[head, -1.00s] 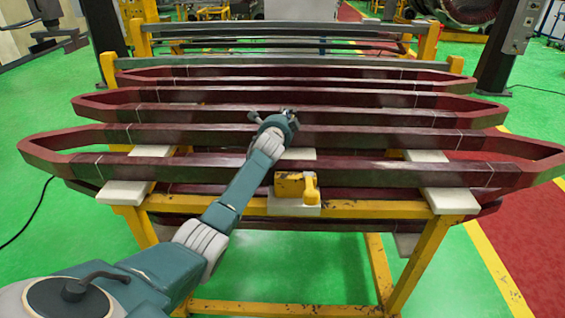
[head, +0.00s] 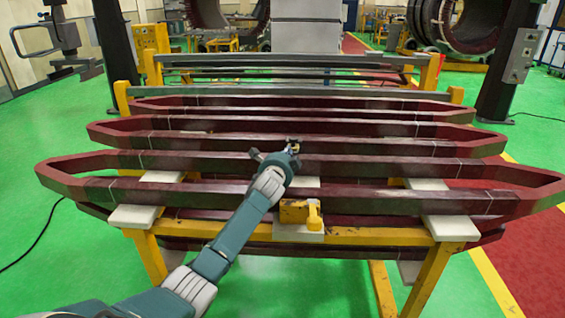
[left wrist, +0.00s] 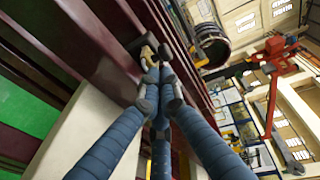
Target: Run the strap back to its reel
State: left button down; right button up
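A yellow box with a rounded knob-like part (head: 300,213), which looks like the strap reel, sits on a white block at the middle of the rack's front rail. My left gripper (head: 287,153) is above and slightly left of it, over the dark red bars. In the left wrist view its blue fingers (left wrist: 153,70) come together on a small tan-and-black piece (left wrist: 146,48), which looks like the strap's end. That piece lies close to a dark red bar. No length of strap shows clearly between the piece and the box. My right gripper is not in view.
Several long dark red coils (head: 330,194) lie in rows on white pads (head: 450,228) across a yellow rack (head: 380,236). Their pointed ends stick out past both sides. Dark posts stand left and right behind.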

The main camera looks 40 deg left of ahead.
pick_arm(q)
jog(key=v, duration=0.7)
jog(key=shift+s, duration=0.2)
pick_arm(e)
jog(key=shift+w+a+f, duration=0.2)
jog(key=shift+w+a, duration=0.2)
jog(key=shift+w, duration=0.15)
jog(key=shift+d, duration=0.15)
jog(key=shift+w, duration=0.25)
